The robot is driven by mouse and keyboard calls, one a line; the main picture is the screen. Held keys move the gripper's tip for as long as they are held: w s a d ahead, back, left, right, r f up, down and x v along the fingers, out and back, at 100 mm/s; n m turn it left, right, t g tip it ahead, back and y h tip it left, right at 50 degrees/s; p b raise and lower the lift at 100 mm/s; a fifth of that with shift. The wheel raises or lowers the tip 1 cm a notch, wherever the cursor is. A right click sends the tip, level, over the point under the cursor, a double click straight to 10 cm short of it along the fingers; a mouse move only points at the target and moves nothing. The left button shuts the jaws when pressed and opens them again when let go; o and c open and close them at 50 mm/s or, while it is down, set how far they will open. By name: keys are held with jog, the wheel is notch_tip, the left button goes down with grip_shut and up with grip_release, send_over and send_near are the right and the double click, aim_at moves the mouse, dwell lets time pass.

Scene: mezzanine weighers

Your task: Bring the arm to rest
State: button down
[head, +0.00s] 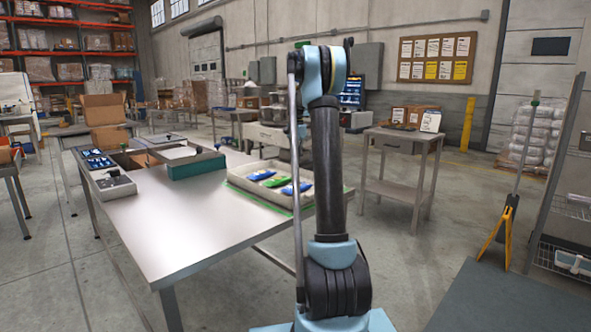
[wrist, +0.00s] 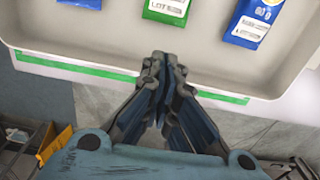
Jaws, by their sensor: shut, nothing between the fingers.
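My gripper (wrist: 163,62) shows in the wrist view with its fingertips together and nothing between them. It is above the near rim of a pale tray (wrist: 60,45). In the head view my arm stands upright in the middle, and my gripper is not visible there. The tray (head: 240,185) stands on the right end of the metal table (head: 185,225). Blue and green packets lie in it, such as a green packet (head: 279,181). In the wrist view a green packet (wrist: 166,10) and a blue packet (wrist: 252,22) lie beyond my fingertips, apart from them.
Green tape (wrist: 75,68) runs along the table by the tray. A teal-sided box (head: 195,167) and a grey case (head: 112,185) stand on the table's far part. A side table (head: 400,140) is behind my arm. The table's near left surface is bare.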

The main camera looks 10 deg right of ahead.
jog(key=s+a+r+n, duration=0.1)
jog(key=s+r, duration=0.2)
jog(key=s, duration=0.4)
jog(key=s+a+r+n, duration=0.1)
jog(key=s+r+n, duration=0.15)
jog(key=s, duration=0.55)
jog(key=s+a+f+n+t, duration=0.1)
jog(key=s, duration=0.7)
jog(key=s+a+f+n, duration=0.1)
jog(key=s+n, duration=0.1)
jog(key=s, duration=0.7)
jog(key=s+f+n, duration=0.2)
jog(key=s+f, duration=0.7)
jog(key=s, duration=0.2)
jog(key=s+a+f+n+t, duration=0.1)
jog(key=s+f+n, duration=0.2)
jog(key=s+f, duration=0.6)
jog(key=s, duration=0.3)
jog(key=shift+s+a+f, duration=0.25)
jog(key=shift+s+a, duration=0.05)
jog(key=shift+w+f, duration=0.2)
jog(key=shift+w, duration=0.3)
